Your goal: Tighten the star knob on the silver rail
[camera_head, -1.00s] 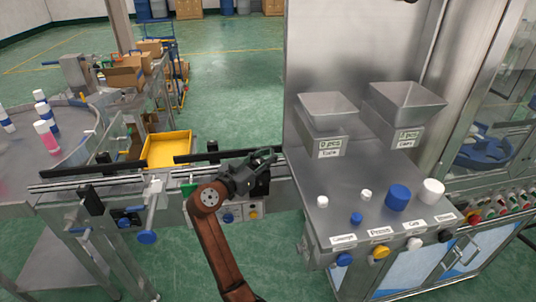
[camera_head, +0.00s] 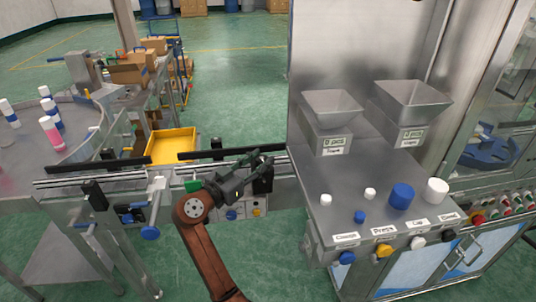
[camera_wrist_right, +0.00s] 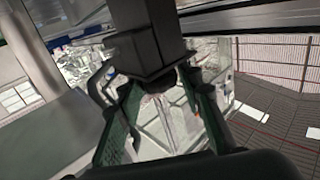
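My right gripper (camera_head: 262,160) reaches up and to the right over the silver rail (camera_head: 130,180), close beside a black block (camera_head: 263,181) mounted on it. In the right wrist view its two green-lined fingers are spread apart. The fingers do not look closed on anything. I cannot make out a star shape there. A blue round knob (camera_head: 150,233) hangs below the rail further left. My left gripper is not in view.
The steel machine (camera_head: 380,235) with two hoppers, loose caps and push buttons stands right of my gripper. A yellow bin (camera_head: 171,148) lies behind the rail. A round table (camera_head: 25,160) with bottles stands at the left. A black guide bar (camera_head: 215,155) runs behind the rail.

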